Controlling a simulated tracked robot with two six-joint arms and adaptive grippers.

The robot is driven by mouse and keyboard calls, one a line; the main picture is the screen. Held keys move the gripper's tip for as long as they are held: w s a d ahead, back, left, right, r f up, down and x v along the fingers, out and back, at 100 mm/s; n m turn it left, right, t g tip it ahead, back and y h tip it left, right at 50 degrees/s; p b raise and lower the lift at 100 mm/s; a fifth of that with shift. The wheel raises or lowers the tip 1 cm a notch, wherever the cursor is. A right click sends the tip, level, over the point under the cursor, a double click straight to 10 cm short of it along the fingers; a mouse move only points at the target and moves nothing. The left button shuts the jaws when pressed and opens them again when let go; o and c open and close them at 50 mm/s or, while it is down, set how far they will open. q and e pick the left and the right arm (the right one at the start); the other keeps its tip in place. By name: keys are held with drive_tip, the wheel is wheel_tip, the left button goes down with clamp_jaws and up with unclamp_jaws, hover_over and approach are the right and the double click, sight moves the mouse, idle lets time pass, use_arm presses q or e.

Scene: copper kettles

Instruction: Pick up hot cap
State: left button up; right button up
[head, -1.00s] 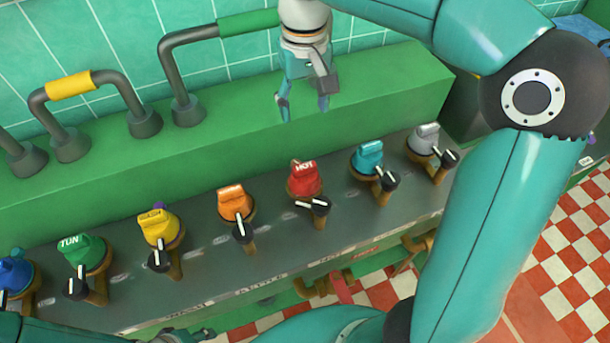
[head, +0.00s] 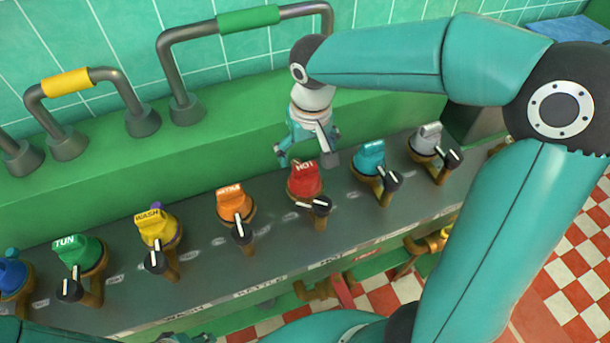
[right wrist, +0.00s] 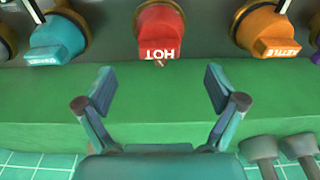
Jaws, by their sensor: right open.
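The red cap marked HOT (head: 305,183) sits on its brass fitting in the row along the grey counter. It also shows in the right wrist view (right wrist: 160,28), at the top centre with its lettering upside down. My right gripper (head: 306,158) is open and empty, just behind the red cap in the head view. In the right wrist view its two fingers (right wrist: 160,90) are spread wide, with the cap beyond their tips and centred between them. Part of my left gripper (head: 190,338) shows at the bottom edge, mostly cut off.
An orange cap (head: 233,204) stands left of the red one and a teal cap (head: 369,158) right of it. Black-handled valves stand in front of the caps. The green ledge (head: 215,155) runs behind the row, with pipes (head: 183,80) rising from it.

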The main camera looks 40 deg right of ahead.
sight(305, 166)
drive_tip(key=shift+w+d+f+p, duration=0.1)
drive_tip(key=shift+w+f, duration=0.1)
drive_tip(key=shift+f, duration=1)
drive_tip(key=shift+w+d+f+p, duration=0.1)
drive_tip(key=shift+w+f+p, duration=0.1)
drive_tip(key=shift+f, duration=1.05)
drive_tip(key=shift+w+f+p, duration=0.1)
drive_tip(key=shift+w+f, duration=0.1)
drive_tip(key=shift+f, duration=1)
drive_tip(key=c, duration=1.1)
drive_tip(key=shift+c, duration=0.2)
drive_tip(key=shift+r, duration=0.1)
wheel_tip(305, 166, up, 20)
drive_tip(key=shift+p, duration=0.35)
